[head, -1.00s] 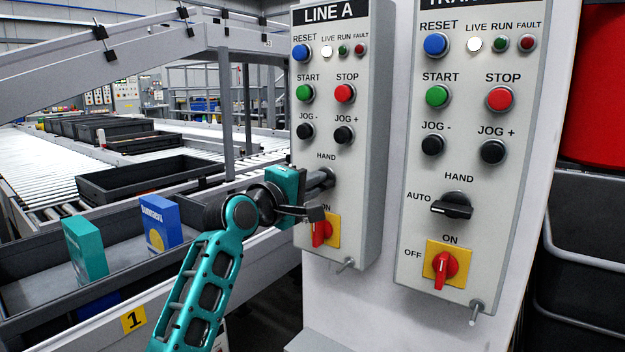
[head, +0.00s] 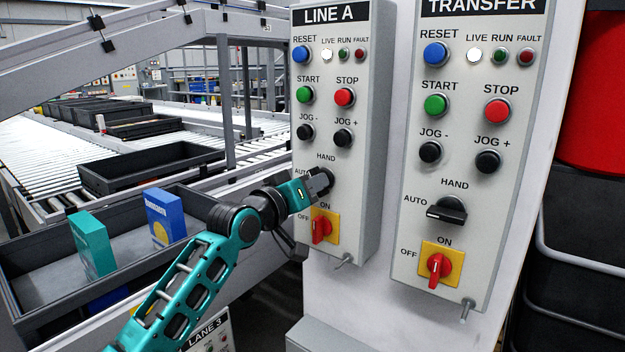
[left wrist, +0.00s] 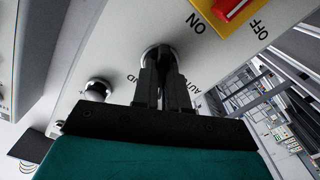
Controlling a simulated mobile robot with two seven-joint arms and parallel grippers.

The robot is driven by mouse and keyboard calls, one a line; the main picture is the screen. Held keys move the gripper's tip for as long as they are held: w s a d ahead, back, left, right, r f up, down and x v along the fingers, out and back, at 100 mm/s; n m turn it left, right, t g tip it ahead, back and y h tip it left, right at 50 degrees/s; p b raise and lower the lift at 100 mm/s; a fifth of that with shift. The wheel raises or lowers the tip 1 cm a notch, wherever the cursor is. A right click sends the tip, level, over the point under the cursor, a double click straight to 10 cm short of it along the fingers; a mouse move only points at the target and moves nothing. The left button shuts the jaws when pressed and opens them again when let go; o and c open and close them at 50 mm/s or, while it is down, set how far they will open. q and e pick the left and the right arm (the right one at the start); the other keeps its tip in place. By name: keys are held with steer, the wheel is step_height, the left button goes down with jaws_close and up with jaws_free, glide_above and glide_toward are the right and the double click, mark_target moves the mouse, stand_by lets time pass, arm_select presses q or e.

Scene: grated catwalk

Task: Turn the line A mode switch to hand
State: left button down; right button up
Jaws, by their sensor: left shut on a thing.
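The LINE A panel (head: 352,170) stands in the middle of the head view. Its black mode switch (head: 329,176) sits between the HAND label above and the AUTO label at its left. My left gripper (head: 318,183) reaches it from the left and is shut on its knob. In the left wrist view both fingers (left wrist: 163,92) close around the knob (left wrist: 155,54), near the partly covered AUTO and HAND labels. The fingers hide the knob's handle, so I cannot tell where it points. My right gripper is not in view.
Just below the mode switch is a red ON/OFF switch (head: 321,229) on a yellow plate. The TRANSFER panel (head: 410,250) stands at the right with its own mode switch (head: 447,211) toward AUTO. A grey bin (head: 30,245) with boxes lies at the left.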

arm_select(q)
steer(key=shift+r+m+p, duration=0.2)
steer(key=shift+m+p, duration=0.65)
steer(key=shift+m, duration=2.05)
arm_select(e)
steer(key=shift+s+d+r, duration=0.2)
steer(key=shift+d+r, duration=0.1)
arm_select(q)
steer(key=c, duration=1.2)
jaws_free()
steer(key=shift+f, duration=0.1)
steer(key=shift+o, duration=0.2)
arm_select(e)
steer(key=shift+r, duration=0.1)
arm_select(q)
steer(key=v, duration=1.3)
steer(key=shift+p, duration=0.35)
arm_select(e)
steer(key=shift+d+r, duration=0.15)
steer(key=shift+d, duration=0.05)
